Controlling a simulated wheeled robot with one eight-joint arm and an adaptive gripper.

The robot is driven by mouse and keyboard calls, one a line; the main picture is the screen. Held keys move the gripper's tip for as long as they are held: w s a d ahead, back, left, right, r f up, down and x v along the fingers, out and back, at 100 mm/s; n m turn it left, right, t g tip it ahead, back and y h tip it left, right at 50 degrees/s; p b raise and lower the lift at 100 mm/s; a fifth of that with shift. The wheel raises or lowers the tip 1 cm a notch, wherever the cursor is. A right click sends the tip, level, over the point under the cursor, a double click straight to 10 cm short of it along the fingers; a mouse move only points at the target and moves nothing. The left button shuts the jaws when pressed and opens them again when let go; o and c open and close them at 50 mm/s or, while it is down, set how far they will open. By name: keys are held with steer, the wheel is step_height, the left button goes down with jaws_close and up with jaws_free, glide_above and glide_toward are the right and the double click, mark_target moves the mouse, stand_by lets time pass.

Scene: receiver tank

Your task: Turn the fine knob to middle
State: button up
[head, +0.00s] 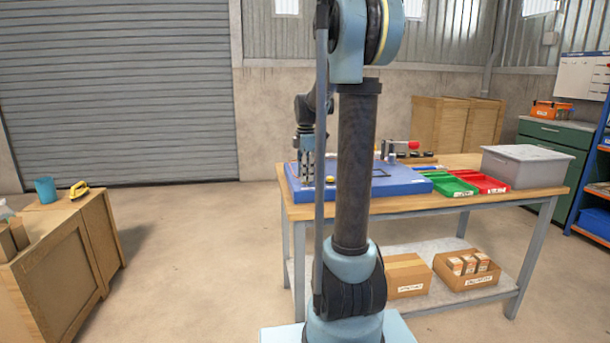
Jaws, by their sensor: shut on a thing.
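A blue panel (403,187) lies on the wooden workbench (480,200). My gripper (308,181) points straight down at the left part of this panel, with its fingertips at the panel's surface. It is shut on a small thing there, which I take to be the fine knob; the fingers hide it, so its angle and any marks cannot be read. A small yellow round part (330,179) shows on the panel just right of the fingers. My arm's column hides part of the panel's middle.
A red-handled clamp (410,146) stands behind the panel. A green tray (455,186), a red tray (487,184) and a grey bin (527,166) fill the bench's right side. Cardboard boxes (408,277) sit on the lower shelf.

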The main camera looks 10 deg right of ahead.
steer(key=shift+w+d+n, duration=0.1)
steer(key=shift+w+n, duration=0.05)
steer(key=shift+n, duration=0.45)
steer(key=shift+r, duration=0.1)
steer(key=o, duration=1)
steer(key=shift+o, duration=0.2)
steer(key=shift+r, duration=0.25)
step_height(320, 180, up, 11)
steer(key=shift+s+r, duration=0.15)
steer(key=shift+s, duration=0.1)
